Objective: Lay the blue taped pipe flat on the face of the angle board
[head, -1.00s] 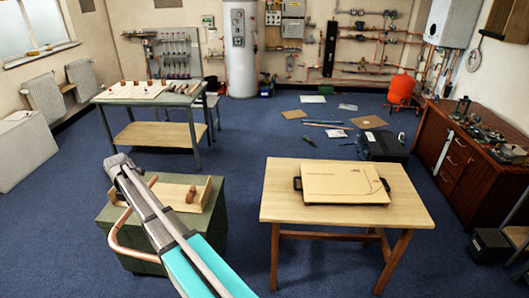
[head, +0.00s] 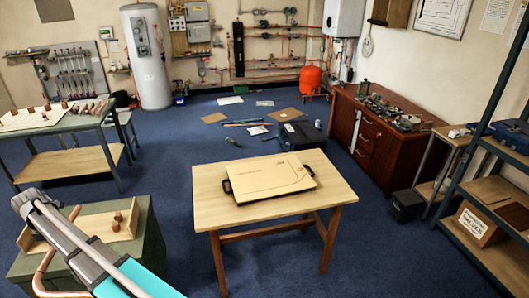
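The angle board (head: 262,171) lies on a light wooden table in the middle, a pale panel with thin lines on its face and dark handles at its sides. Its face is bare. My arm reaches in from the bottom left, and my gripper (head: 27,203) is at its far end, with the fingers not clearly visible. A bent copper pipe (head: 43,264) shows on both sides of the arm, hanging clear in front of the green box, apparently held by my gripper. No blue tape can be made out on it. Gripper and pipe are well left of the board.
The green box (head: 152,240) at bottom left carries a wooden holder (head: 95,222) with copper pieces. The wooden table (head: 215,208) has bare top around the board. A metal shelf unit (head: 478,235) stands at right. Blue floor (head: 178,200) is open between box and table.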

